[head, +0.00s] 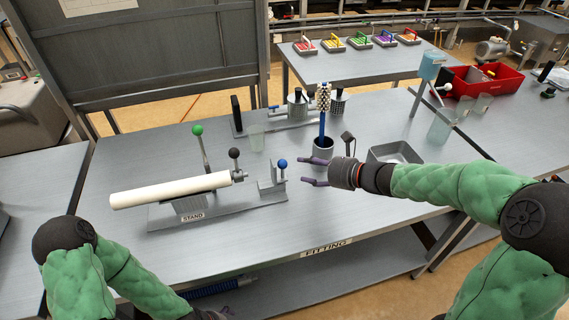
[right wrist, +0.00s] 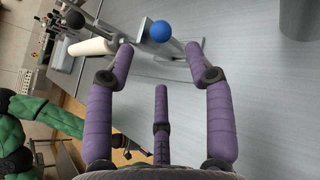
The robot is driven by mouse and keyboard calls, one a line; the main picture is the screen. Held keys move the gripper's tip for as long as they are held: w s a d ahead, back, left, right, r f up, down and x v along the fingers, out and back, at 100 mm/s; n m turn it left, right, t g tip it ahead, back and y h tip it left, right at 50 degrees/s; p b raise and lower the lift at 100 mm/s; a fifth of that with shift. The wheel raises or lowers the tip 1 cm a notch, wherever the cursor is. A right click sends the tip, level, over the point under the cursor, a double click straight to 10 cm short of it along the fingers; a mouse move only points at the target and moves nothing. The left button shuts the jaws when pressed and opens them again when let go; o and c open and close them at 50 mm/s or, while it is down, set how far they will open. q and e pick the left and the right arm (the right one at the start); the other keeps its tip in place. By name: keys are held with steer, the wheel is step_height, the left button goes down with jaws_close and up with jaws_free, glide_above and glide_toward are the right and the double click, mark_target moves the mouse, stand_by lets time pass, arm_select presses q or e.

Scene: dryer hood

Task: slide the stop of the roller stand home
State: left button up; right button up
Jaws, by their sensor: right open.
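The roller stand (head: 230,210) lies on the table with a white roller (head: 170,189) along it. The stop, a small grey block with a blue ball knob (head: 282,164), is at the stand's right end, with a gap between it and the roller's end. My right gripper (head: 307,171) is open and empty, just right of the blue knob. In the right wrist view the blue knob (right wrist: 160,31) shows just beyond and between the open fingertips, with no contact seen. My left gripper (head: 228,312) is low at the bottom edge, mostly cut off.
A green-knobbed lever (head: 198,131) and a black-knobbed post (head: 234,154) rise from the stand. A grey cup (head: 324,157) with a blue-handled brush stands behind my right gripper, and a grey tray (head: 395,153) lies to the right. The table front is clear.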

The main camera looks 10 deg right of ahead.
mark_target(286, 164)
steer(key=b+x, duration=0.1)
steer(key=x, duration=0.7)
steer(key=shift+w+b, duration=0.1)
steer(key=shift+b, duration=0.25)
steer(key=shift+a, duration=0.1)
jaws_close()
